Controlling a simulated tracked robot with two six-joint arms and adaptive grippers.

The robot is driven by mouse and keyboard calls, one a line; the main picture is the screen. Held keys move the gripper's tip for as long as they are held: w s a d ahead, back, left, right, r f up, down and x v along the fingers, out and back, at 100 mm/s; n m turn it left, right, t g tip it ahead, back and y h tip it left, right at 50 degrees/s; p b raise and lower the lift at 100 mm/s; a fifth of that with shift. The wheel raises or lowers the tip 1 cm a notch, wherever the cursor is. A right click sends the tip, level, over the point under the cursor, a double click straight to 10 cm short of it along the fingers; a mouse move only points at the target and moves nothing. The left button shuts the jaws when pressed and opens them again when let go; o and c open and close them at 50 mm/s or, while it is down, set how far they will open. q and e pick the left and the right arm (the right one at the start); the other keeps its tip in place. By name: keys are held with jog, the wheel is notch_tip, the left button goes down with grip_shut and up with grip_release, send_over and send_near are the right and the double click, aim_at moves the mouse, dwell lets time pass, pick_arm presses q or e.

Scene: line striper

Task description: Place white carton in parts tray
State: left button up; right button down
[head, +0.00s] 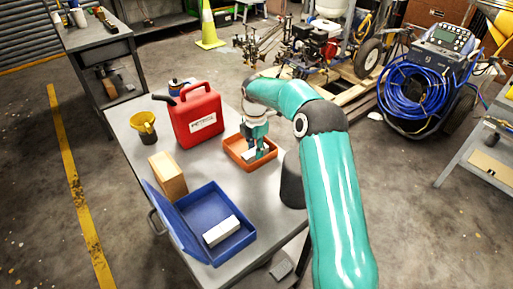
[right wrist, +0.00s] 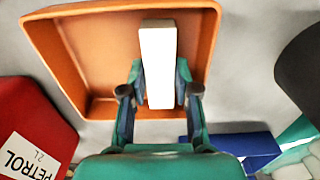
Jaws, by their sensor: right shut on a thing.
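My right gripper (head: 262,152) reaches down into the orange parts tray (head: 232,151) on the metal table. In the right wrist view, the right gripper (right wrist: 158,80) is shut on a white carton (right wrist: 157,40), with one finger on each long side. The carton is within the outline of the orange tray (right wrist: 85,62). I cannot tell whether it touches the tray floor. In the head view the carton (head: 249,155) is partly hidden by the gripper. My left gripper is not in view.
A red petrol can (head: 199,120) stands left of the tray, with a yellow funnel cup (head: 145,128) beyond. An open blue case (head: 236,246) holds a white block (head: 221,231). A tan box (head: 168,175) stands behind it. A dark cylinder (head: 291,185) is right of the tray.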

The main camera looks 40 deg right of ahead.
jog(key=c, duration=1.1)
grip_release()
jog(key=shift+c, duration=0.2)
notch_tip(320, 180, up, 12)
jog(key=shift+a, duration=0.1)
